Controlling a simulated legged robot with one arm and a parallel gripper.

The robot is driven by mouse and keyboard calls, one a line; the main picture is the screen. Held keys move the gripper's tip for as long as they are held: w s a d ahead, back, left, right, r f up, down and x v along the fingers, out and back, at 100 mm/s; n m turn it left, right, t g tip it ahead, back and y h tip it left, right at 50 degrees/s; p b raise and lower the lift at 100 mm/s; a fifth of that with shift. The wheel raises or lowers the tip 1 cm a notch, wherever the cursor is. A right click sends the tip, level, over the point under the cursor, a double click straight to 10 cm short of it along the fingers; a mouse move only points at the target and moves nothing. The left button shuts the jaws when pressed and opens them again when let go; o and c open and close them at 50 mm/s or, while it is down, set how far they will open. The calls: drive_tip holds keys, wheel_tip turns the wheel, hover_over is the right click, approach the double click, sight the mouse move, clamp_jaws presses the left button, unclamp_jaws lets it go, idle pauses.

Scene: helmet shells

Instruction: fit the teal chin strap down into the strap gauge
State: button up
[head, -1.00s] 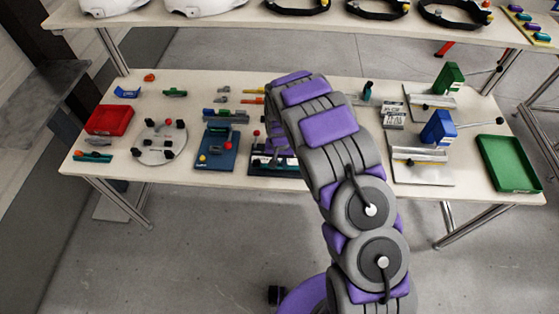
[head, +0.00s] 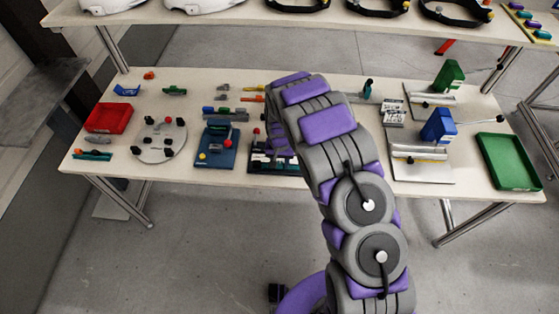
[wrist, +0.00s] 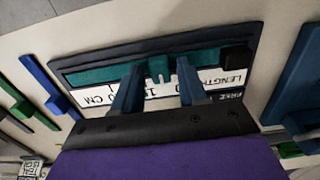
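The teal chin strap (wrist: 98,74) lies lengthwise along the slot of the strap gauge (wrist: 160,45) in the wrist view. A small teal tab (wrist: 160,68) stands up at its middle. The gauge has a dark frame, a white printed length scale and a black block at its right end. My gripper (wrist: 158,92) is over the gauge, its two blue fingers spread apart on either side of the tab, with gaps between. Whether the strap sits fully down is hard to tell. In the head view my arm hides much of the gauge (head: 262,168).
A blue strap (wrist: 48,86) lies left of the gauge, and a dark blue fixture (wrist: 298,82) stands close on its right. In the head view, a red tray (head: 107,117), a round grey plate (head: 158,152) and a green tray (head: 509,162) are on the table.

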sight(280, 164)
drive_tip(key=shift+o, duration=0.8)
wheel_tip(280, 164, up, 17)
drive_tip(key=p, duration=0.2)
drive_tip(key=shift+r, duration=0.1)
